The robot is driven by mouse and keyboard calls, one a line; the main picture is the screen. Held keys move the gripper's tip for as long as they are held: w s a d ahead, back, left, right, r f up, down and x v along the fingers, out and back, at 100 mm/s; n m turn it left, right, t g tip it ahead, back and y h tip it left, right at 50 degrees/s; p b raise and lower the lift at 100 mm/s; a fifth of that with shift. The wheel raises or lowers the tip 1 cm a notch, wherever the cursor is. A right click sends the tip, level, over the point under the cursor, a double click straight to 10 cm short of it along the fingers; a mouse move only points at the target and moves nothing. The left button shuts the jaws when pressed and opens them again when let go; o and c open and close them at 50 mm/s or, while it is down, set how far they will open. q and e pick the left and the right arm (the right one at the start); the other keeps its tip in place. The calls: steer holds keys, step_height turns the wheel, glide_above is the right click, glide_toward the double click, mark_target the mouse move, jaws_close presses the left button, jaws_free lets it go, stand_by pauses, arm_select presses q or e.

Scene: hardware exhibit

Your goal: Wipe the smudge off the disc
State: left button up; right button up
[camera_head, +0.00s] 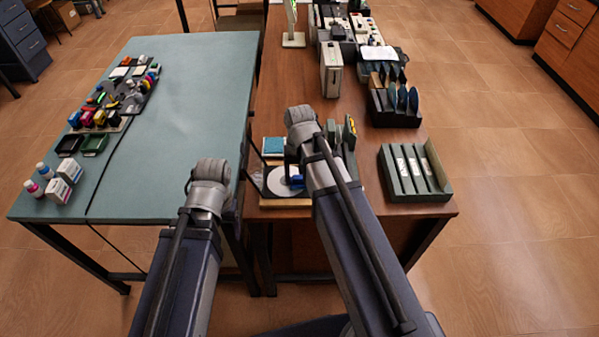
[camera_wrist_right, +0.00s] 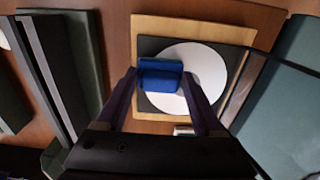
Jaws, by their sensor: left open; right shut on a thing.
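A white disc (camera_wrist_right: 208,68) lies on a dark square pad (camera_wrist_right: 150,46) on a light wooden board (camera_wrist_right: 190,26). The disc also shows in the head view (camera_head: 277,184), partly covered by my right arm. My right gripper (camera_wrist_right: 162,80) is shut on a blue block (camera_wrist_right: 160,76), held over the left part of the disc. The block shows in the head view (camera_head: 297,182) too. I cannot tell whether it touches the disc. No smudge can be made out; the block and fingers hide part of the disc. My left arm is over the teal table's front right corner; its fingers are hidden.
A dark slotted rack (camera_head: 414,172) stands right of the board, and another holder (camera_head: 395,105) farther back. A blue-green square (camera_head: 273,145) lies behind the disc. The teal table (camera_head: 185,95) is left of the brown one, mostly clear in its middle, with bottles and small parts along its left.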

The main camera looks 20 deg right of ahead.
mark_target(300, 186)
steer(key=shift+s+a, duration=0.25)
steer(key=shift+s, duration=0.65)
steer(key=shift+r, duration=0.2)
step_height(300, 186, up, 6)
steer(key=p, duration=0.6)
steer(key=shift+w+f, duration=0.1)
step_height(300, 186, up, 3)
steer(key=p, duration=0.3)
